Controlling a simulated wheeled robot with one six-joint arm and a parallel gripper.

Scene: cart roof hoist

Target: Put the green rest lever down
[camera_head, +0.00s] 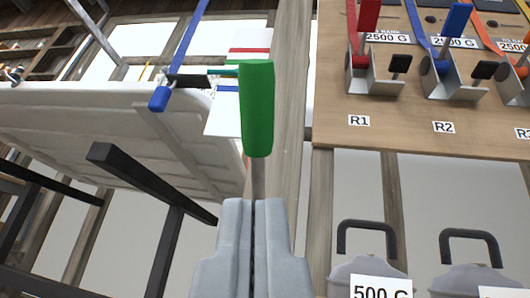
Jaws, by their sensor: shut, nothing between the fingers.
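The green rest lever (257,108) stands upright in the picture, just above my gripper. Its thick green handle is at the top and a thin metal shaft runs down from it toward my fingertips. My gripper (253,203) is at the bottom middle with its two grey fingers shut together and nothing held. The shaft's lower end is hidden at the fingertips. I cannot tell whether the fingers touch the shaft.
A wooden board (420,130) on the right carries red and blue levers in metal brackets, labelled R1 and R2. Below it are grey weights (370,270) with black handles. A pale cart roof (110,130), a blue strap (182,50) and black bars (165,250) are on the left.

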